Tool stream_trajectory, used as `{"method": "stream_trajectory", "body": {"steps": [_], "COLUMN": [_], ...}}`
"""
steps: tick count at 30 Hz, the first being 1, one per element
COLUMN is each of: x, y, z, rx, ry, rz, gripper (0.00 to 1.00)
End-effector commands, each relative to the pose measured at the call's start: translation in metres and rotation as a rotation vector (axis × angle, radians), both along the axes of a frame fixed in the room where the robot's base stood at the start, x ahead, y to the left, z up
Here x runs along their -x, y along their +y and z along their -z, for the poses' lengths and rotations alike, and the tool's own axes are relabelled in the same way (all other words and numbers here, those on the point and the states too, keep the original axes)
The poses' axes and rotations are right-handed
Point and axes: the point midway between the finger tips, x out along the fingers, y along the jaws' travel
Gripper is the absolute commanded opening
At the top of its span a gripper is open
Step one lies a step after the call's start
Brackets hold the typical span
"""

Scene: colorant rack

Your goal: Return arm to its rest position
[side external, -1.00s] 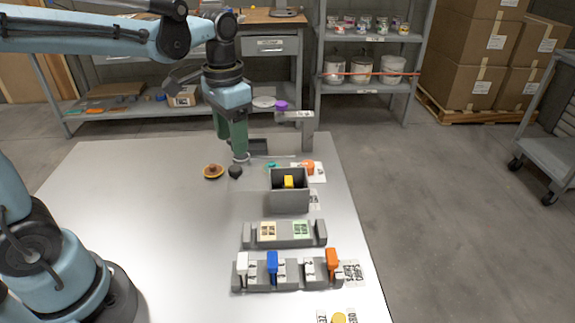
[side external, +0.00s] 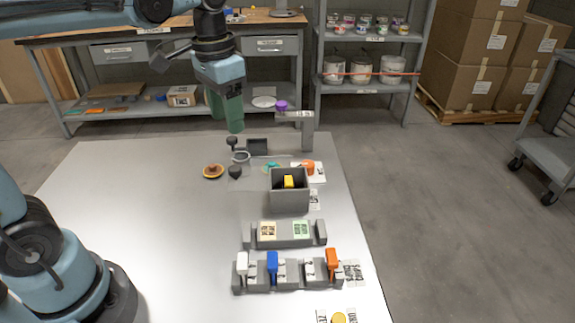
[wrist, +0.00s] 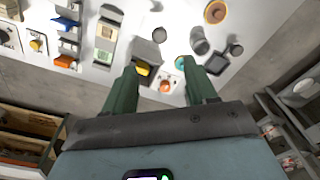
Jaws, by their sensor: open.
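My gripper (side external: 234,115) hangs above the far end of the table, with its green fingers pointing down. In the wrist view my gripper (wrist: 160,85) shows two green fingers spread apart with nothing between them. The silver table (side external: 130,190) lies below, and a clear gap shows between the fingertips and the things on it. The upper arm crosses the top left of the side external view.
A grey bin (side external: 289,200) holds a yellow block (side external: 289,181). A rack (side external: 285,282) holds white, blue (side external: 272,262) and orange (side external: 331,258) pieces. The table's left side is clear.

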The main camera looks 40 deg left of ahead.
Motion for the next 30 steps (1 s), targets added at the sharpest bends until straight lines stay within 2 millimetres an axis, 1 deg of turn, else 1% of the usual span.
{"method": "stream_trajectory", "body": {"steps": [1,5,9,15,21,30], "x": [0.006,0.021,0.036,0.051,0.056,0.055], "y": [-0.001,-0.004,-0.006,-0.009,-0.01,-0.01], "z": [0.003,0.016,0.034,0.055,0.064,0.065], "rx": [0.0,0.005,0.019,0.047,0.062,0.063], "ry": [-0.035,-0.167,-0.32,-0.489,-0.56,-0.564], "rz": [-0.009,-0.05,-0.097,-0.148,-0.169,-0.171], "gripper": [0.57,0.57,0.57,0.57,0.57,0.57]}}
